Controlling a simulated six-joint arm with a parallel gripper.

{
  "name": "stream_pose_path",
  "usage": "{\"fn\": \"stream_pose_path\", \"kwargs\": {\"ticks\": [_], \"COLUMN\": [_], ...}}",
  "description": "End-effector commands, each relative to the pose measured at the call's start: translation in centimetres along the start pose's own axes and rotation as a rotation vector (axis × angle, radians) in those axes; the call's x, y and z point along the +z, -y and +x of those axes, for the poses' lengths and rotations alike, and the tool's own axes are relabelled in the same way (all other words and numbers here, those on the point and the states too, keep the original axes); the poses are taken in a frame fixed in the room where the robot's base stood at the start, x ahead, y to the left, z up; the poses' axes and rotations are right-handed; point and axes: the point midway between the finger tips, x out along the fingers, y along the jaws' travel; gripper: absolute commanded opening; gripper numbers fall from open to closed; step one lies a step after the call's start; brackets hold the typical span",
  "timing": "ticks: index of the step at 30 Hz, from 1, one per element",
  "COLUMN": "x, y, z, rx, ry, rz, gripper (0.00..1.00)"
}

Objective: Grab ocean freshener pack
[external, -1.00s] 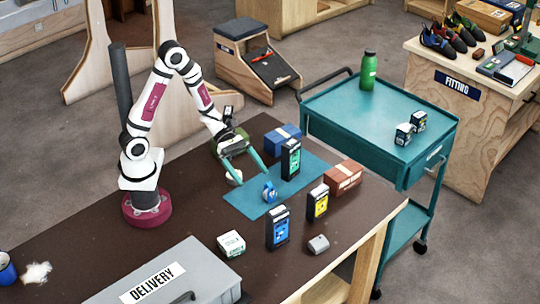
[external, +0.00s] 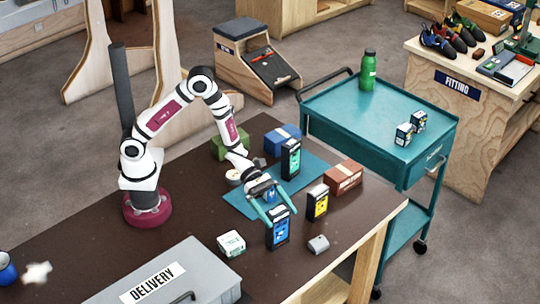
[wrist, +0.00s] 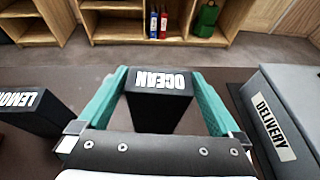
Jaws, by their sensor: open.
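The ocean freshener pack (external: 278,231) is a dark upright box with a blue front on the brown table. In the wrist view its end, lettered OCEAN (wrist: 160,81), shows upside down between my teal fingers. My gripper (external: 281,216) is open, reaching down with one finger on each side of the pack's upper part.
The yellow lemon pack (external: 317,204) stands close by on the right, lettered LEMON (wrist: 22,107) in the wrist view. A green pack (external: 291,163) stands farther back. The grey DELIVERY box (external: 190,272), a small white box (external: 231,243) and a grey item (external: 318,244) are nearby.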

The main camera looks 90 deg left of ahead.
Motion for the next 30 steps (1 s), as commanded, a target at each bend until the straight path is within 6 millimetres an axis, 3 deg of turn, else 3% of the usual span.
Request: {"fn": "stream_pose_path", "kwargs": {"ticks": [2,17,25,30], "x": [0.0,0.0,0.1,1.7], "y": [0.0,0.0,0.0,-0.1], "z": [0.0,-0.1,-0.1,-0.7], "rx": [0.0,0.0,0.0,0.001], "ry": [0.0,0.001,0.001,0.004], "rz": [0.0,0.0,0.001,0.004], "gripper": [0.91,0.01,0.0,0.0]}}
